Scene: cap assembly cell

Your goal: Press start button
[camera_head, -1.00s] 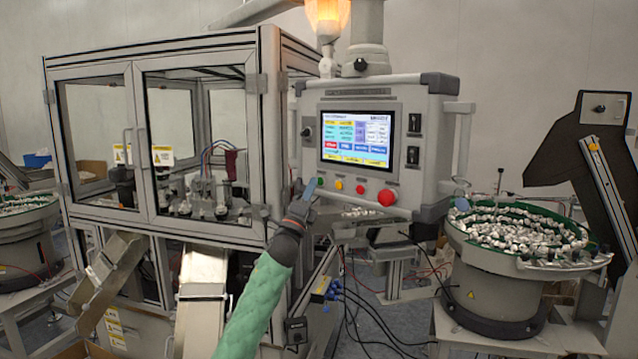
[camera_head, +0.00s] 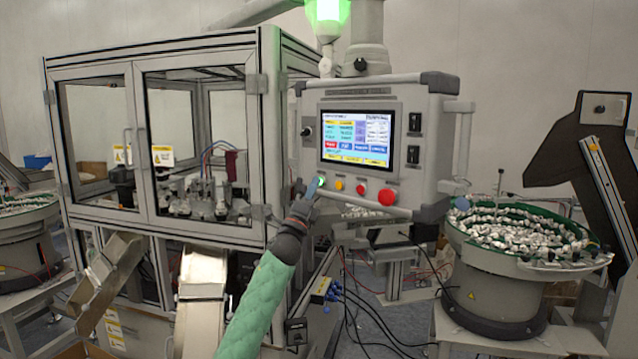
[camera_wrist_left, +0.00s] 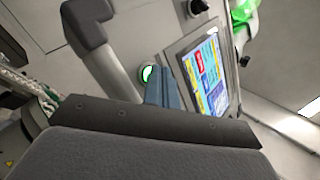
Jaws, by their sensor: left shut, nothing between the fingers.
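The control panel (camera_head: 408,150) hangs in front of the machine, with a lit screen (camera_head: 356,138). A row of buttons runs under the screen. The green start button (camera_head: 321,180) at the left end is lit; it also shows as a lit ring in the left wrist view (camera_wrist_left: 148,73). My left gripper (camera_head: 313,186) is shut and empty, its blue fingertips at the start button's left edge. In the left wrist view the fingers (camera_wrist_left: 171,92) overlap the button's side; I cannot tell whether they touch it. My right gripper is in no view.
A yellow button (camera_head: 339,184), a small red button (camera_head: 361,190) and a large red stop knob (camera_head: 387,196) sit right of the start button. The signal lamp (camera_head: 327,14) above glows green. A feeder bowl (camera_head: 487,262) stands at the right.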

